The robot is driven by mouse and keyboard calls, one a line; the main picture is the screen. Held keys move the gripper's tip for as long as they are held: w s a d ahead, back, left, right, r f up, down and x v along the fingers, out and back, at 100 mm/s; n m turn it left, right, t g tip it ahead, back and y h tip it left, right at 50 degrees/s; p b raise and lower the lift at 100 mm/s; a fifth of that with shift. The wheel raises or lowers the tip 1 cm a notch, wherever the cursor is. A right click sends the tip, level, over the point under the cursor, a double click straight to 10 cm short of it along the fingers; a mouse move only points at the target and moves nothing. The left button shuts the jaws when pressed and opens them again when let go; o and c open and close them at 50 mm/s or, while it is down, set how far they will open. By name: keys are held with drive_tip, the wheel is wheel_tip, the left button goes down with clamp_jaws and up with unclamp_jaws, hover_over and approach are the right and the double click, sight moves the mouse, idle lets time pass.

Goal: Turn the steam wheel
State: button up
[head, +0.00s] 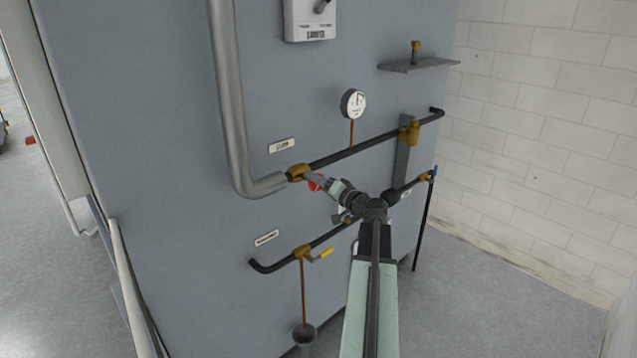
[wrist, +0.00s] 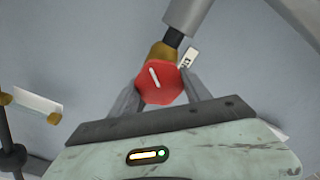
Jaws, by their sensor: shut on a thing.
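The steam wheel is a small red knob with a white line (wrist: 160,82) on a brass valve body. In the head view its red edge (head: 315,185) shows beside the brass valve (head: 298,173), where the thick grey pipe meets the black pipe. My gripper (wrist: 160,92) is shut on the red wheel, with one finger on each side of it. In the head view my gripper (head: 322,183) reaches the wheel from the lower right and hides part of it. The white line on the wheel is tilted, its top end to the left.
A round gauge (head: 354,103) stands above the black pipe. A lower pipe carries a yellow lever (head: 322,254). A shelf (head: 418,65) juts out at the upper right. A blue-handled tap (head: 433,172) is at the right. Bare floor lies at the lower right.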

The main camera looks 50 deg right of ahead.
drive_tip(key=n, duration=0.5)
drive_tip(key=shift+a+n, duration=0.15)
drive_tip(key=shift+n, duration=0.25)
idle(0.4)
drive_tip(key=o, duration=1.4)
drive_tip(key=shift+s, duration=0.1)
drive_tip(key=s, duration=0.7)
drive_tip(key=shift+s+a, duration=0.25)
drive_tip(key=shift+s, duration=0.1)
